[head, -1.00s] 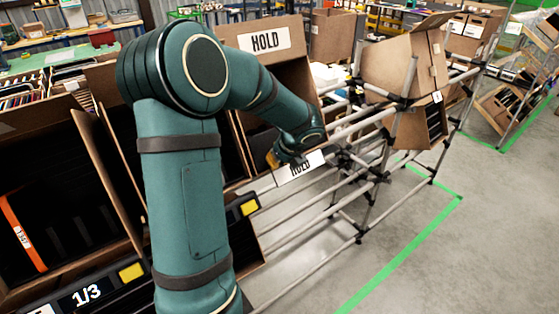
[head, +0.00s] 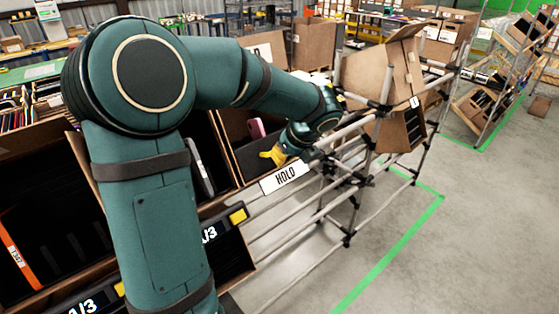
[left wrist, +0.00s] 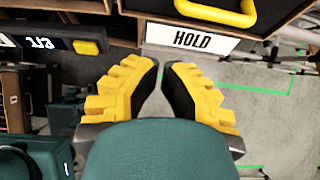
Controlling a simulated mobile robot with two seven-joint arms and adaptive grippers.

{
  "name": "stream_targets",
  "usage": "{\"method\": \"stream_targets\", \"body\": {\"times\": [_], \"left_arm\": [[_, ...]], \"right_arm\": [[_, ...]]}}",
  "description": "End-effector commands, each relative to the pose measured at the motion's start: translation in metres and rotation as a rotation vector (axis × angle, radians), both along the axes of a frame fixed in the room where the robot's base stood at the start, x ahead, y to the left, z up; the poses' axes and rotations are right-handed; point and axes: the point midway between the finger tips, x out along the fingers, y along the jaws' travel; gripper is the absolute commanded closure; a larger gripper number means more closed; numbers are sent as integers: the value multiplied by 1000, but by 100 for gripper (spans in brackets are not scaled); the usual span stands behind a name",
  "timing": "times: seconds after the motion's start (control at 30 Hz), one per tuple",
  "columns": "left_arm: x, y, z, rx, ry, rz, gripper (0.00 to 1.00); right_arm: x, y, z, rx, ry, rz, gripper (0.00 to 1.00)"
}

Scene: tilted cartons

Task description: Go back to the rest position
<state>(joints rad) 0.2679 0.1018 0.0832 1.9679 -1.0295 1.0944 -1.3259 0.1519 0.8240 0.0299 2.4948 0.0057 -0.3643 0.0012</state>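My left arm comes in from the left and bends over the row of tilted cartons. My left gripper (head: 275,154) is at the front of the HOLD carton (head: 239,150), just above its white HOLD label (head: 285,177). In the left wrist view its two yellow fingers (left wrist: 160,66) with black inner pads come together at the tips. Nothing shows between them. The HOLD label (left wrist: 192,40) is just beyond the fingertips there. A pink item (head: 257,129) stands in the HOLD carton. My right gripper is not in view.
A grey-white item (head: 198,165) stands in the neighbouring carton. An orange strip (head: 20,262) lies in the leftmost carton. A pipe rack (head: 350,180) carries a tilted carton (head: 382,72) at the right. The floor (head: 470,240) right of the rack is clear, with green tape lines.

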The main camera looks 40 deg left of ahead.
Motion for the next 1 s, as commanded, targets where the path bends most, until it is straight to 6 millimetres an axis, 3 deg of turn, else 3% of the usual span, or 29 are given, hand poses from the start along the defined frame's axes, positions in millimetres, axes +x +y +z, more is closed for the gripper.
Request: {"method": "stream_targets", "body": {"times": [0.33,0.47,0.57,0.77,1.0], "left_arm": [[0,-3,3,-3,1,1,100],[5,-16,-18,-50,-15,12,100],[12,-43,-59,-151,-46,48,100],[17,-130,-166,-456,-118,257,100],[-11,-245,-286,-785,-151,777,100]], "right_arm": [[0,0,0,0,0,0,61],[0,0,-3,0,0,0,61],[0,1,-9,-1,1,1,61],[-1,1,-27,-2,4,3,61],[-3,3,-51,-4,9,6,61]]}}
